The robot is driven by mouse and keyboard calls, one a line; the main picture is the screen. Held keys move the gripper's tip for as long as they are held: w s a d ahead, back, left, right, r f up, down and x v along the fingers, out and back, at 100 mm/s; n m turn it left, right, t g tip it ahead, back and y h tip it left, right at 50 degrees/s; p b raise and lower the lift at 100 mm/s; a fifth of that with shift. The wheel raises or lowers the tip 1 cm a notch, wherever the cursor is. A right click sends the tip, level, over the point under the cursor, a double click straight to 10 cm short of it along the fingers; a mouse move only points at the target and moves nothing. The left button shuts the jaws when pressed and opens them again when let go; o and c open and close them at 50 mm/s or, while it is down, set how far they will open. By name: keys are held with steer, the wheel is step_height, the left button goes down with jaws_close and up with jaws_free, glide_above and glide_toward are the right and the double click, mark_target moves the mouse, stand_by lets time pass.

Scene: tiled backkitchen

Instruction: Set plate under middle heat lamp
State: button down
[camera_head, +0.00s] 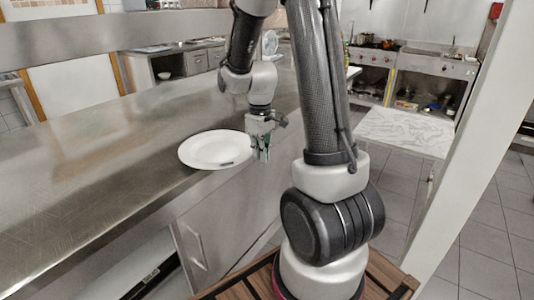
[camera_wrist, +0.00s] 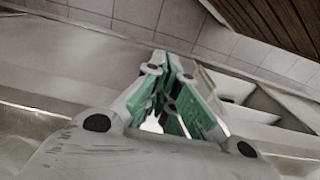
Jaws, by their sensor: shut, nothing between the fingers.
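A white round plate (camera_head: 215,149) lies on the steel counter (camera_head: 110,150), right at its front edge; it may overhang slightly. My gripper (camera_head: 262,156) points down just right of the plate, beside its rim. It is shut and holds nothing. The fingers with green pads (camera_wrist: 176,88) show close together in the wrist view. A small white patch shows between the finger linkages there; I cannot tell what it is. Whether the gripper touches the plate rim is not clear. No heat lamp is visible in either view.
A steel shelf or rail (camera_head: 110,32) runs above the back of the counter. The counter left of the plate is clear. A white-topped table (camera_head: 405,130) stands to the right, and cooking units (camera_head: 435,68) stand behind. A white post (camera_head: 465,150) rises at right.

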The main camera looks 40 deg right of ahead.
mark_target(220, 145)
steer(key=shift+w, duration=0.1)
steer(key=w+a, duration=0.2)
steer(key=w, duration=0.3)
steer(key=w+a, duration=0.2)
steer(key=w, duration=0.4)
steer(key=w+a, duration=0.2)
steer(key=w, duration=0.4)
steer(key=shift+a, duration=0.1)
steer(key=shift+s, duration=0.15)
